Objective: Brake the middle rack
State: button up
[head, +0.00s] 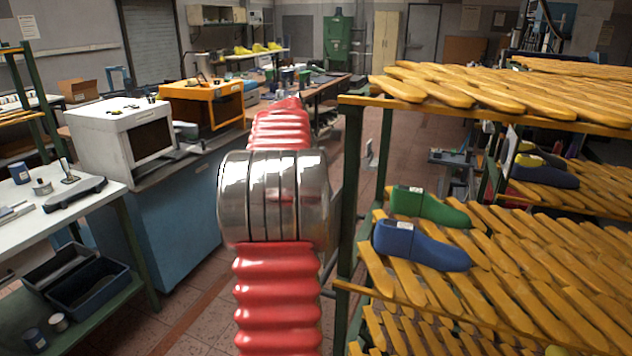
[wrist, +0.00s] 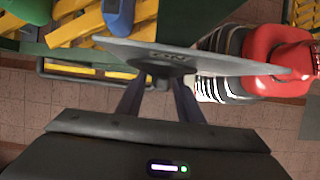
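A rack with green posts (head: 349,190) and yellow slatted shelves (head: 590,268) fills the right of the head view. Which rack is the middle one, I cannot tell. In the wrist view a flat grey plate with upside-down lettering that looks like "ON" (wrist: 185,59) lies across the front of my gripper (wrist: 160,84). Its dark hub sits between the two dark fingers. The fingertips are partly hidden at the plate, so I cannot tell whether they grip it. My gripper is hidden behind my red arm in the head view.
A blue shoe last (head: 420,246) and a green one (head: 430,208) lie on the rack's shelf. A blue cabinet (head: 165,230) and a white-topped bench (head: 90,205) stand at left. Tiled floor shows between cabinet and rack. Another rack stands behind at right.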

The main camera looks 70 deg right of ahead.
jog(key=v, duration=1.2)
jog(key=shift+r, duration=0.25)
dwell(0.6)
